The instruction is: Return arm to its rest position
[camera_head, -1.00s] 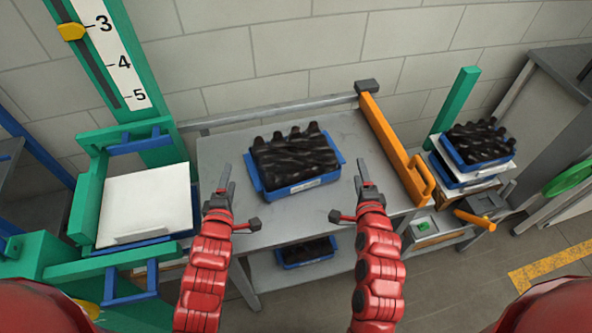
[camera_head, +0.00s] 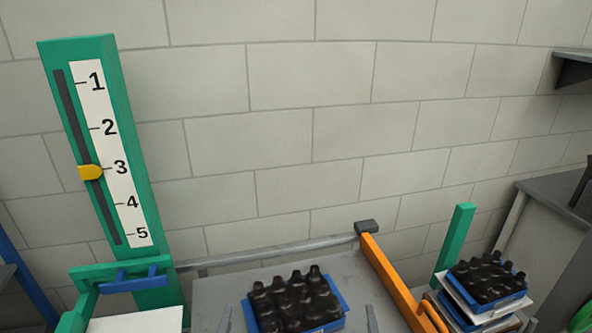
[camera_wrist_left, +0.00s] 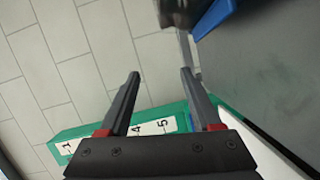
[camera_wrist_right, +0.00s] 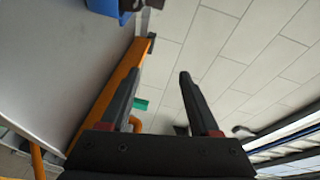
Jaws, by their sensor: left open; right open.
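My left gripper (camera_wrist_left: 161,76) is open and empty in the left wrist view. My right gripper (camera_wrist_right: 160,76) is open and empty in the right wrist view. Dark bottles (camera_head: 292,299) stand in that crate on the grey table (camera_head: 215,292). The rest of both arms is below the head view.
A green post with a numbered scale (camera_head: 112,160) and yellow pointer (camera_head: 90,172) stands at left. An orange bar (camera_head: 388,275) runs along the table's right side. Another bottle crate (camera_head: 500,303) sits on a stack at right. A block wall (camera_head: 330,130) is behind.

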